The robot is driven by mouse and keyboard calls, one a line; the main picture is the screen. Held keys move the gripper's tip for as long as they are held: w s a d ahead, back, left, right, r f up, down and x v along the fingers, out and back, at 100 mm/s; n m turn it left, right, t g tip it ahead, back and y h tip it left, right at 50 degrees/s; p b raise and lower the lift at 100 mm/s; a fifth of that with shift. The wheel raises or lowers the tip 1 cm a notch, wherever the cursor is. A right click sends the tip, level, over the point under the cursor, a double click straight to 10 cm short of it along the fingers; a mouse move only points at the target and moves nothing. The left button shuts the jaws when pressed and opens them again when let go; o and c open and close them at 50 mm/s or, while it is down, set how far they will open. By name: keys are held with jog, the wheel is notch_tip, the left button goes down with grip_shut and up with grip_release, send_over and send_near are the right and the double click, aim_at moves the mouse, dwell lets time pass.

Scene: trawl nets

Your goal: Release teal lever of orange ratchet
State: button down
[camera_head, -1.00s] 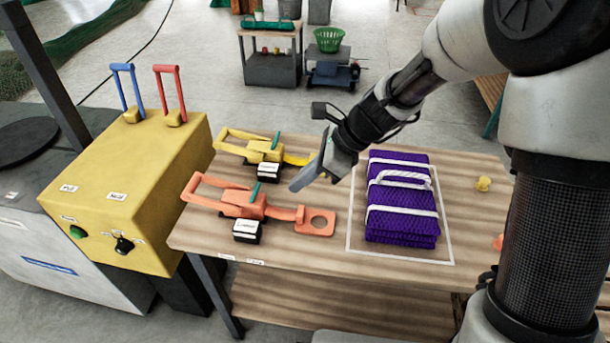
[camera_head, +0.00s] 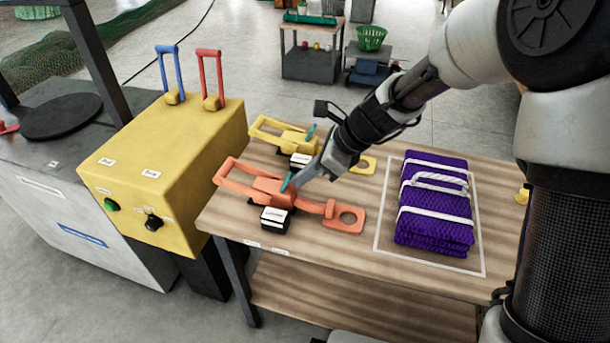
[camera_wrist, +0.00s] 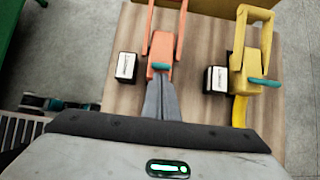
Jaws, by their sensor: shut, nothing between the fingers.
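The orange ratchet (camera_head: 268,190) lies on the wooden table, its looped handle pointing left and its strap end with a ring on the right. Its small teal lever (camera_head: 287,182) sticks up from the body; it also shows in the wrist view (camera_wrist: 161,66). My gripper (camera_head: 298,182) is shut and empty, its fingertips right beside the teal lever. In the wrist view my fingers (camera_wrist: 162,80) point at the orange ratchet, with tips just short of or at the lever; contact cannot be told.
A yellow ratchet (camera_head: 288,138) with its own teal lever lies behind the orange one. A black box with a white label (camera_head: 275,219) stands in front. A purple folded net (camera_head: 434,205) lies at right. A yellow control box (camera_head: 165,170) stands at left.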

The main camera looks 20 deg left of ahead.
jog(key=shift+r+p, duration=0.15)
jog(key=shift+p, duration=0.15)
jog(key=h+p, duration=0.1)
jog(key=p, duration=0.2)
jog(key=shift+a+r, duration=0.1)
jog(key=shift+a, duration=0.1)
